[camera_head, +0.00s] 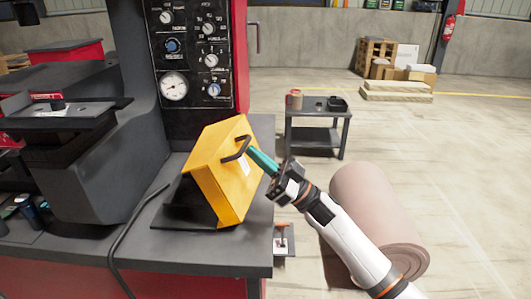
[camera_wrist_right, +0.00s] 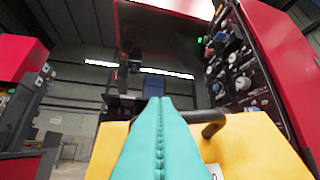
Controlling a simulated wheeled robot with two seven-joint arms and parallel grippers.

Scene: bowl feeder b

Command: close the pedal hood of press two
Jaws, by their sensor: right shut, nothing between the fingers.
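The yellow pedal hood (camera_head: 222,172) sits tilted up on the dark press table, above a flat black base plate (camera_head: 182,217). A black bar handle (camera_head: 236,155) is on its upper right face. My right gripper (camera_head: 254,155) has its teal fingers shut and empty, with the tips right beside the handle; I cannot tell if they touch. In the right wrist view the shut fingers (camera_wrist_right: 160,105) lie in front of the yellow hood (camera_wrist_right: 255,142), and the handle (camera_wrist_right: 208,124) shows just beyond them. My left gripper is not in view.
The press control panel (camera_head: 192,55) with gauges stands behind the hood. A black cable (camera_head: 128,228) lies on the table (camera_head: 190,255) at left. A brown roll (camera_head: 378,215) lies on the floor beside my right arm. A small dark cart (camera_head: 318,130) stands behind; floor there is open.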

